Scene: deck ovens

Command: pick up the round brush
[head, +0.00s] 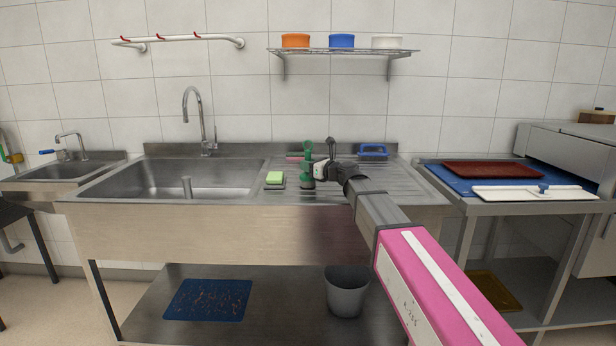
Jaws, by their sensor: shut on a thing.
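The round brush (308,150) is green and stands upright on the ribbed steel drainboard to the right of the sink basin. My gripper (312,168) reaches in from the right and is shut on the brush around its middle. The arm and gripper partly hide the brush's right side. From this view I cannot tell whether the brush's base touches the drainboard.
A green and dark sponge (275,179) lies just left of the brush. A blue-handled brush (373,151) sits behind on the right. A tall faucet (193,110) stands by the basin (150,184). A shelf (345,51) with tubs hangs above.

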